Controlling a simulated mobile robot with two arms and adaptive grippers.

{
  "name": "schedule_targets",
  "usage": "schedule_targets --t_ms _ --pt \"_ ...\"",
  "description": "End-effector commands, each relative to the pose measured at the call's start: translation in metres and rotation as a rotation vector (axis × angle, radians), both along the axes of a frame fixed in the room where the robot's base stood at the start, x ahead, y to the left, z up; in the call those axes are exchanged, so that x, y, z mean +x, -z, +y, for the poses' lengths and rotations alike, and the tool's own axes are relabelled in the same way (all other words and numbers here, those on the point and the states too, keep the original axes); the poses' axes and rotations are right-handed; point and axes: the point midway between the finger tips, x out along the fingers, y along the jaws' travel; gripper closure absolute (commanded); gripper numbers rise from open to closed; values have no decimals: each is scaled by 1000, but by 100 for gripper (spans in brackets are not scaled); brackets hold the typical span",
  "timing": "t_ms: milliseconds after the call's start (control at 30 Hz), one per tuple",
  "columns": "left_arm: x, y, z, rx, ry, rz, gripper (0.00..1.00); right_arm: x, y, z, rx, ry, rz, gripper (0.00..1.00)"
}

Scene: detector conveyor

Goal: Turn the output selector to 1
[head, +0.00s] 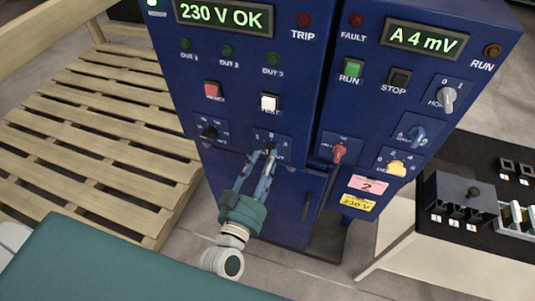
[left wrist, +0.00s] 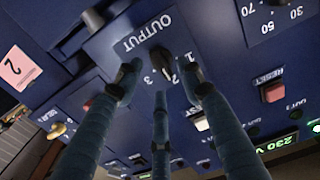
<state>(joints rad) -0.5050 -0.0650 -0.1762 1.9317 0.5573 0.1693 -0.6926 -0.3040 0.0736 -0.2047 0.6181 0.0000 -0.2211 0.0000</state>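The output selector is a small black knob (head: 269,147) on the lower left blue cabinet, with the numbers 1, 2 and 3 above it. In the left wrist view the knob (left wrist: 163,60) sits on a plate marked OUTPUT, seen turned over. I cannot tell which number it points at. My left gripper (head: 265,157) is at the knob. In the left wrist view its blue fingers (left wrist: 162,78) are spread, with tips on either side of the knob and visible gaps to it. A third finger is in the middle, below the knob. My right gripper is not in view.
Other controls surround the selector: a black knob (head: 209,133), a white button (head: 269,102), a red button (head: 212,90) and, on the right cabinet, a red knob (head: 339,153). A wooden pallet (head: 95,135) lies at left. A grey box (head: 462,196) stands at right.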

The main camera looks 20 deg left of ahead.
Motion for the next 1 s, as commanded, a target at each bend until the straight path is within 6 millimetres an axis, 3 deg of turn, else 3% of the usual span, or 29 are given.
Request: schedule_targets --t_ms 200,500,700,1000 --pt "19 0 -1 0 0 2 61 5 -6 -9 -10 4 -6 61" --pt "21 1 -1 0 0 2 61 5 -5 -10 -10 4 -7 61" --pt "21 1 -1 0 0 2 100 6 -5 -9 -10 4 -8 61" --pt "21 1 -1 -15 0 3 100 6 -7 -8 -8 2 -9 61"
